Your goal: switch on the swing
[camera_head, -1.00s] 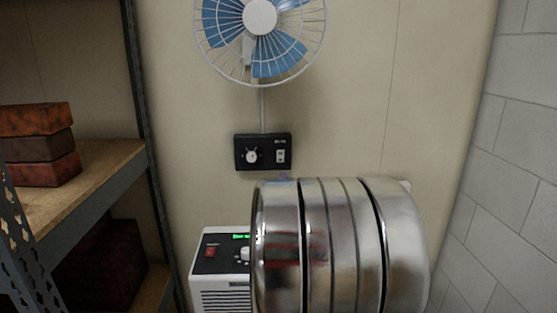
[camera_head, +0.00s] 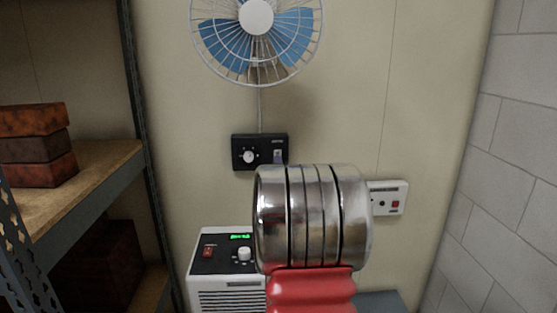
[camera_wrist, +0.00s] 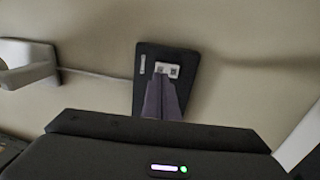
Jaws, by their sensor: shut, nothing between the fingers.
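The black fan control panel (camera_head: 245,152) is on the wall below the fan, with a round white knob (camera_head: 249,157) at left and a small pale switch at right under a label. The panel also shows in the wrist view (camera_wrist: 185,88), where the pale switch (camera_wrist: 174,70) lies just beyond my fingertips. The label there is too small to read. My gripper (camera_wrist: 164,82) is shut and empty, in front of the panel. Its fingers hide part of the panel; I cannot tell whether they touch the switch. In the head view my arm hides most of the gripper; its tip (camera_head: 278,158) overlaps the switch.
The blue-bladed wall fan (camera_head: 256,40) hangs above. A white appliance (camera_head: 222,265) with a red switch and green display stands below. A white wall plate (camera_head: 390,197) with a red switch is at right.

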